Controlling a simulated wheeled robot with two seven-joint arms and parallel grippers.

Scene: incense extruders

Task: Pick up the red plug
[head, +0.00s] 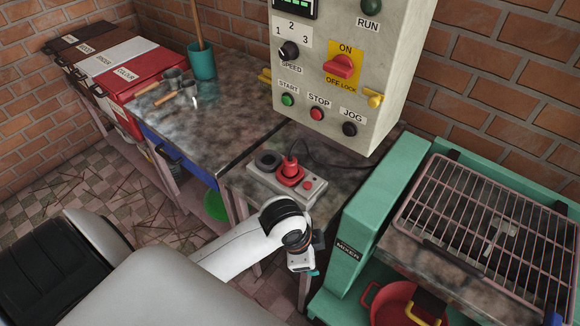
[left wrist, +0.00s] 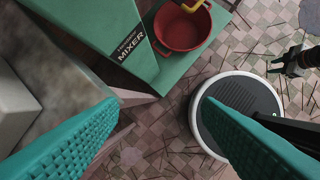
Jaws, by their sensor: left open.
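The red plug (head: 290,168) stands upright in a red round socket on a light grey socket box (head: 312,192), on the bench below the control panel. My left gripper (head: 306,268) is in front of and below that box, apart from the plug. In the left wrist view its two teal fingers (left wrist: 160,108) are wide apart with nothing between them. The plug is not in the left wrist view.
A grey control panel (head: 330,100) overhangs the bench behind the plug. A dark cable (head: 325,160) runs behind the box. The green mixer (head: 385,195) with a wire grill stands to the right, a red pot (left wrist: 182,28) below it.

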